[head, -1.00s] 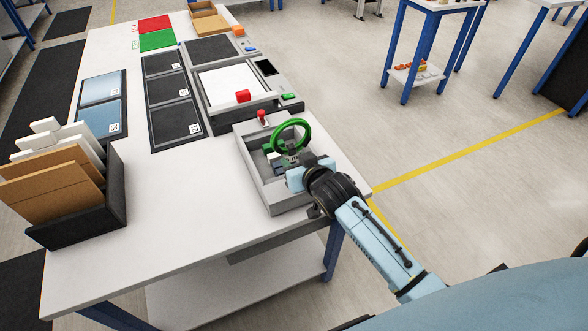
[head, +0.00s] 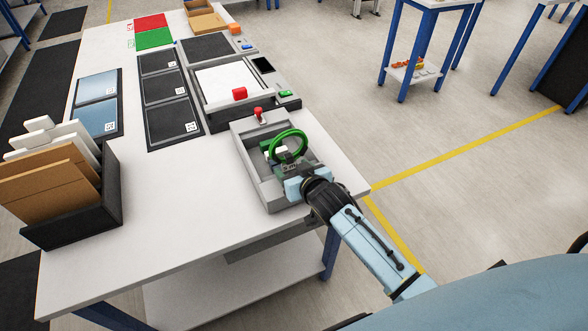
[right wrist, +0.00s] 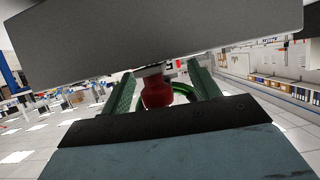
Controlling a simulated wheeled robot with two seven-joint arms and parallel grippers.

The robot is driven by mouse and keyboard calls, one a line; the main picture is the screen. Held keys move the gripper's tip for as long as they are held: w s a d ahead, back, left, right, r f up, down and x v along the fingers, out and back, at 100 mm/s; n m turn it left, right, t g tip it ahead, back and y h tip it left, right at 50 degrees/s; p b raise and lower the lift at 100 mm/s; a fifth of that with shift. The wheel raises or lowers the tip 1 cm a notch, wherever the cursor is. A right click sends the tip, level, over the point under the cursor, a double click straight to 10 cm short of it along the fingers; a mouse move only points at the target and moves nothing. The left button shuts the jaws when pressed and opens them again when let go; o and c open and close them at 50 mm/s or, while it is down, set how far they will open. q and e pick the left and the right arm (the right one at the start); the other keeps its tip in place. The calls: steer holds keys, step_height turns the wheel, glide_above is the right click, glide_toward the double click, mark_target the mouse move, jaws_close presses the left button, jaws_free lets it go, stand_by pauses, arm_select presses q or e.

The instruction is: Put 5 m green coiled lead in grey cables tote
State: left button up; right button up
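The green coiled lead (head: 304,140) is a ring held tilted up just above my right gripper (head: 289,164). The gripper is low over the grey tote (head: 247,155), whose walls surround this spot. I cannot tell whether the lead touches the tote floor. In the right wrist view, the two green fingers (right wrist: 163,92) stand on either side of part of the green lead (right wrist: 183,91). A red piece (right wrist: 156,93) covers some of the lead there. The exact grip contact is hidden. My left gripper is not in view.
A small red-topped item (head: 258,112) stands at the tote's far end. A black holder (head: 78,215) with brown and white boards stands left. The front tabletop is clear.

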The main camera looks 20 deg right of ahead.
steer(key=shift+r, duration=0.15)
steer(key=p+v, duration=0.1)
steer(key=v, duration=1.1)
steer(key=shift+p, duration=0.4)
